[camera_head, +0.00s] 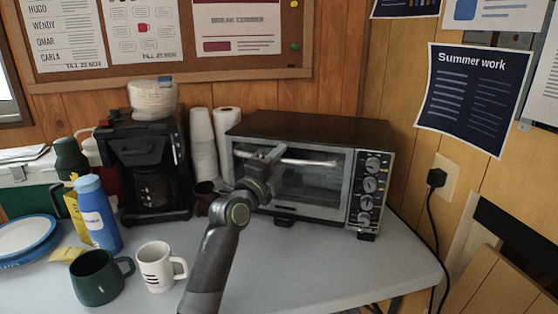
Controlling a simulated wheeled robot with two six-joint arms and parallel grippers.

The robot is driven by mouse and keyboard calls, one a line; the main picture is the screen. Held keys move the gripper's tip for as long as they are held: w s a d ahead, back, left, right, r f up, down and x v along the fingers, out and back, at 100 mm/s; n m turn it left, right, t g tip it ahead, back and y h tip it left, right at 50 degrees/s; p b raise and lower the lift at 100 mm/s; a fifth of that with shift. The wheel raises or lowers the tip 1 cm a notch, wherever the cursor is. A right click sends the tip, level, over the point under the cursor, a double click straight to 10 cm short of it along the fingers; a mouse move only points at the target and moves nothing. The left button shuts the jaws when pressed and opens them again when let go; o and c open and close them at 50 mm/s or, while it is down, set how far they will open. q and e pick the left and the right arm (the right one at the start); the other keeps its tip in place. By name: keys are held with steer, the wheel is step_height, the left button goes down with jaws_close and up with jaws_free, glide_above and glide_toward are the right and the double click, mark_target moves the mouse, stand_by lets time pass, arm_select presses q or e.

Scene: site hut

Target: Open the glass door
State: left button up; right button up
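The glass door (312,181) is the front of a black and silver toaster oven (308,126) on the table. The door looks shut, with a pale horizontal bar handle (315,161) along its top edge. My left gripper (273,154) is in front of the door, at the left part of the handle. Its fingertips overlap the bar in the picture; I cannot tell whether they grip it. The gripper and wrist hide the lower left of the door. My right gripper is not in view.
A coffee maker (146,170), stacked white cups (203,140) and a small dark brown cup (204,197) stand left of the oven. A white mug (156,267), green mug (97,277) and blue bottle (98,215) are front left. The table (330,262) is clear before the oven.

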arm_select(q)
steer(key=shift+c, duration=0.3)
jaws_close()
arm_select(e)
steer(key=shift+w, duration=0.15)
arm_select(q)
steer(key=shift+s, duration=0.1)
